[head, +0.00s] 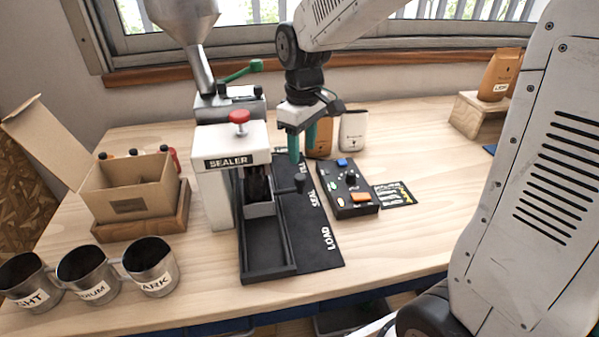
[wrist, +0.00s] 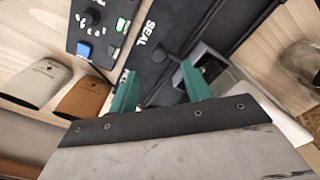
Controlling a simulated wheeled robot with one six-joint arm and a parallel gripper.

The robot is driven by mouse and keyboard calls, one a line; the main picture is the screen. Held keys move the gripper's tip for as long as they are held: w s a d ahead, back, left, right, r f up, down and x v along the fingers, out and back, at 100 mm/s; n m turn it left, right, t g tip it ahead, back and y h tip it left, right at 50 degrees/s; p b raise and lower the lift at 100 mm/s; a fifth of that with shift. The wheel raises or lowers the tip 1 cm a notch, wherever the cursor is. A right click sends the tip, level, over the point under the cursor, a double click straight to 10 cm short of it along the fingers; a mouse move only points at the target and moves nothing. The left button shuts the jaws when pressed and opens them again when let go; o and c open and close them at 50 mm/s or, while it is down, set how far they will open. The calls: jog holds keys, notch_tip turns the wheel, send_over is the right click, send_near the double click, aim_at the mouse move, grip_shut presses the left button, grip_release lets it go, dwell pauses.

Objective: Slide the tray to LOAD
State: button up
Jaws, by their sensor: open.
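The grey tray (head: 260,209) sits in the black track (head: 268,277) under the sealer, level with the SEAL lettering. LOAD is at the track's near end. A dark pouch-like shape stands in the tray. A dark upright knob (head: 299,184) stands right of the tray; its link to the tray is unclear. My gripper (head: 302,153) points down with its teal fingers apart and empty, above the mat beyond the knob. In the wrist view my gripper (wrist: 158,68) shows open, with the tray (wrist: 208,64) just past the right finger.
The sealer (head: 225,165) stands left of the track. A button box (head: 350,187) and card lie right of it. Brown and white pouches (head: 354,130) stand behind. A cardboard box (head: 130,188) and metal cups (head: 88,272) are left. The track's near end is empty.

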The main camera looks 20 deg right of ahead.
aim_at(300, 177)
jog(key=shift+w+a+f, duration=0.1)
jog(key=shift+w+f, duration=0.25)
jog(key=shift+w, duration=0.05)
jog(key=shift+w+f, duration=0.1)
jog(key=shift+f, duration=0.25)
notch_tip(300, 177, down, 7)
jog(key=shift+f, duration=0.1)
jog(key=shift+c, duration=0.3)
grip_shut()
